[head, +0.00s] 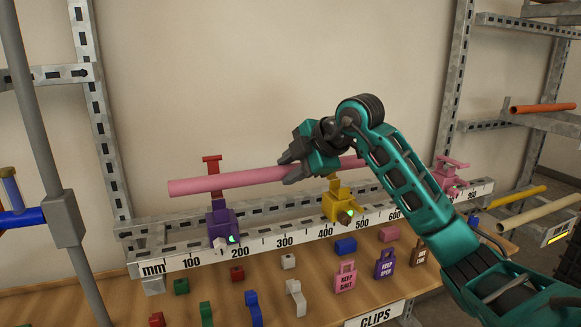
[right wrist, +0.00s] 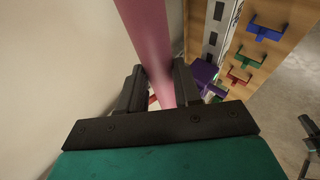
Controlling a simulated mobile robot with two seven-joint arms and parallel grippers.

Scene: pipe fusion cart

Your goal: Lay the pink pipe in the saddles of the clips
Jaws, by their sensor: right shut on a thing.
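The pink pipe (head: 225,182) is held nearly level above the rail. My right gripper (head: 290,172) is shut on it near its middle; the pipe also runs between the fingers in the right wrist view (right wrist: 150,40). The purple clip (head: 222,222) sits on the rail below the pipe's left part, with a red T-shaped piece (head: 212,163) upright behind the pipe. The pipe appears apart from this clip. The yellow clip (head: 341,205) is under the pipe's right part, and the pink clip (head: 450,178) is farther right. My arm hides the pipe's right end. My left gripper is not in view.
The clips stand on a rail (head: 285,240) marked in mm. Small coloured blocks and tags, such as a pink tag (head: 345,278), lie on the wooden board (head: 215,290) in front. A grey pole (head: 35,130) stands at left, pipe racks (head: 525,118) at right.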

